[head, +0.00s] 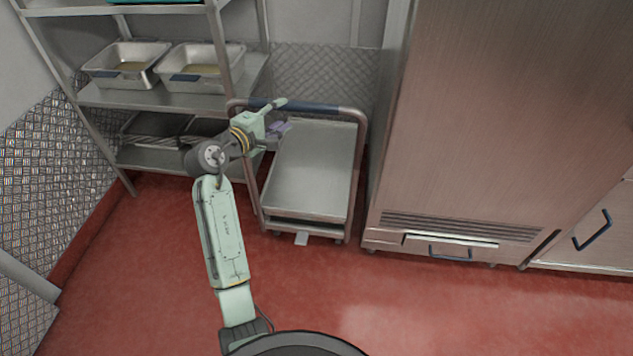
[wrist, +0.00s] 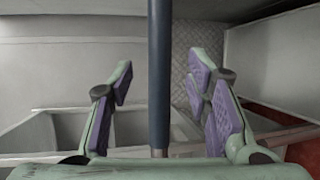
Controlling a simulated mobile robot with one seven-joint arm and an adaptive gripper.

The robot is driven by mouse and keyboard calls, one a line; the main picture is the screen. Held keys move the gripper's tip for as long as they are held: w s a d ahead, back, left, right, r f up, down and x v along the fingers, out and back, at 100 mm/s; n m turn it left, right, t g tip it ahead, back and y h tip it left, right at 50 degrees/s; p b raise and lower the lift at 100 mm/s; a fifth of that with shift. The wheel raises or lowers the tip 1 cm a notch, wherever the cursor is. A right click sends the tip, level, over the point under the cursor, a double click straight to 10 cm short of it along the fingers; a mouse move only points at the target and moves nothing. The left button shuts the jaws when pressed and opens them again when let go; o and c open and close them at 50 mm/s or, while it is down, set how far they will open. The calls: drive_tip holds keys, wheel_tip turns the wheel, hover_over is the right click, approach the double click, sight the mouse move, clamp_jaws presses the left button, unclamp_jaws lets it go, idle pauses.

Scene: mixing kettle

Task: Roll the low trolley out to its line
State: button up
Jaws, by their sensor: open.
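The low trolley (head: 312,175) stands in the gap between the steel shelving and the tall steel cabinet. It has a flat grey deck and an upright tubular frame. The frame's top bar, the handle (head: 340,108), has a dark blue grip. My gripper (head: 281,115) is at this bar, left of its middle, with jaws open. In the wrist view the blue handle (wrist: 159,75) runs upright between the two spread purple-padded fingers, and neither finger appears to touch it. My gripper hides part of the bar in the head view. I see no floor line.
Steel shelving (head: 180,95) with metal pans (head: 200,68) stands close on the left. The tall cabinet (head: 500,120) stands close on the right. The red floor (head: 400,310) in front is clear.

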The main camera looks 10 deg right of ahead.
sight(292, 109)
drive_tip(key=b+x, duration=0.2)
drive_tip(key=x, duration=0.4)
drive_tip(key=shift+w+d+f, duration=0.1)
drive_tip(key=shift+w+d, duration=0.2)
drive_tip(key=shift+w, duration=0.05)
drive_tip(key=shift+c, duration=0.5)
clamp_jaws()
drive_tip(key=shift+p, duration=0.3)
